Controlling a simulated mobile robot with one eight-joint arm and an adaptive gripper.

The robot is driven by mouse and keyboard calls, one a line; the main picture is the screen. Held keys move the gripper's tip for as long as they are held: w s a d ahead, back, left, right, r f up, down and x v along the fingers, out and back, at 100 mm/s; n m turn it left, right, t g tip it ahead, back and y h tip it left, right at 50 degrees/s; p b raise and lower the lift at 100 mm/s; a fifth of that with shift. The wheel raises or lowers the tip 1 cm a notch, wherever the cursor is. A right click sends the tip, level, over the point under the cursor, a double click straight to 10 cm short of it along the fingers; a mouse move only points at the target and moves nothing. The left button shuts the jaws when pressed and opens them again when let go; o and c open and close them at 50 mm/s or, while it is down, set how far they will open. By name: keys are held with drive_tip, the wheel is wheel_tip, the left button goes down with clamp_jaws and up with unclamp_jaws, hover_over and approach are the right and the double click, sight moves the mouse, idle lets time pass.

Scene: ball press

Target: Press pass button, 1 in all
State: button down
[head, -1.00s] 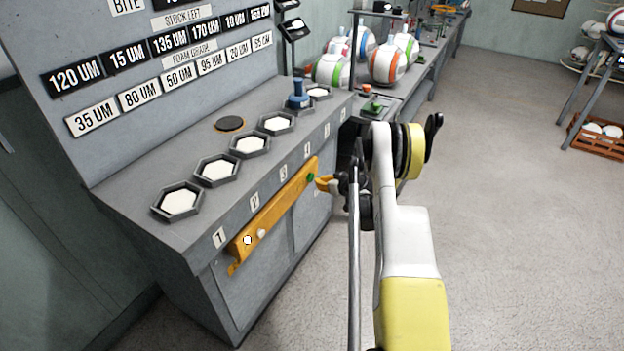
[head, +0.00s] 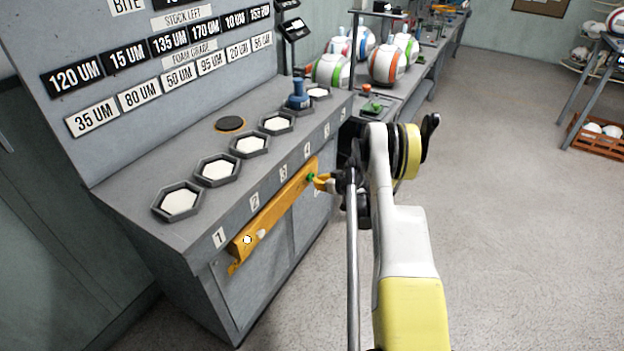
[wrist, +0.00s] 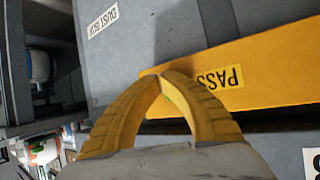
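The yellow bar (head: 275,218) runs along the front of the grey press cabinet. A green button (head: 310,177) sits at its far right end, and a white button (head: 262,233) sits near its left end. A "PASS" label (wrist: 220,78) shows on the yellow bar in the wrist view, upside down. My gripper (head: 318,180) has its yellow fingertips right at the green button; I cannot tell whether they touch it. In the wrist view the fingers of my gripper (wrist: 161,77) meet at their tips with nothing between them.
Hexagonal pads (head: 180,202) line the cabinet top, with a blue stamp-like piece (head: 299,96) near the far end. A bench with several balls (head: 388,63) stands behind.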

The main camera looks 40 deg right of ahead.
drive_tip(key=shift+w+a, duration=0.1)
drive_tip(key=shift+w, duration=0.25)
idle(0.3)
drive_tip(key=shift+s, duration=0.1)
drive_tip(key=shift+s+d, duration=0.3)
drive_tip(key=shift+s, duration=0.4)
drive_tip(key=shift+s+d, duration=0.3)
drive_tip(key=shift+s, duration=0.5)
drive_tip(key=shift+s+d, duration=0.35)
drive_tip(key=shift+s, duration=0.4)
drive_tip(key=shift+s+d, duration=0.3)
drive_tip(key=shift+s, duration=0.5)
